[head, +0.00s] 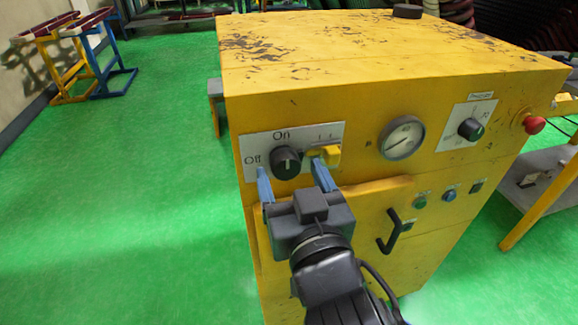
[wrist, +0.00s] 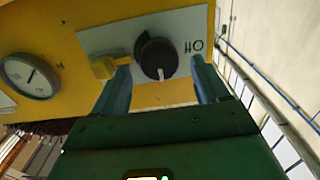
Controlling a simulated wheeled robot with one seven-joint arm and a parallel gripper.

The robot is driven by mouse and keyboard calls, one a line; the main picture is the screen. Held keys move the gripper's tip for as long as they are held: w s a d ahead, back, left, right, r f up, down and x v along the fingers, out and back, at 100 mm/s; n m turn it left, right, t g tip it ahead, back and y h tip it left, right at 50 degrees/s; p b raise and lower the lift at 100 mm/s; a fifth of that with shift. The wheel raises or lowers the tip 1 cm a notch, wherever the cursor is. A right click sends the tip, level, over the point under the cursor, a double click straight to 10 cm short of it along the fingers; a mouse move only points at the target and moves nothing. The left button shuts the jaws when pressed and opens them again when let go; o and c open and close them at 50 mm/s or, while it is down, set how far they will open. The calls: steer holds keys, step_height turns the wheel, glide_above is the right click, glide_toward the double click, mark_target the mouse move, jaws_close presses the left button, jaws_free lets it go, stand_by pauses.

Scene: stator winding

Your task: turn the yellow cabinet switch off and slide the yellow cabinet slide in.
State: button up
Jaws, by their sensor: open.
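The yellow cabinet (head: 330,95) carries a silver plate with a round black switch (head: 287,162) and a small yellow slide (head: 330,155) to its right. The switch also shows in the wrist view (wrist: 157,60), upside down, its white pointer towards the "On" side. The slide also shows in the wrist view (wrist: 103,67), left of the switch. My gripper (head: 292,175) is open, its blue fingers on either side of the switch, with gaps visible in the wrist view (wrist: 160,82). Its right finger in the head view partly covers the area beside the slide.
A gauge (head: 402,138), another knob (head: 471,129), a red button (head: 534,125) and a black handle (head: 389,232) are on the cabinet front. A grey shelf (head: 535,180) stands to the right.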

mark_target(288, 165)
steer(key=shift+x, duration=1.2)
steer(key=c, duration=1.1)
steer(key=shift+o, duration=0.2)
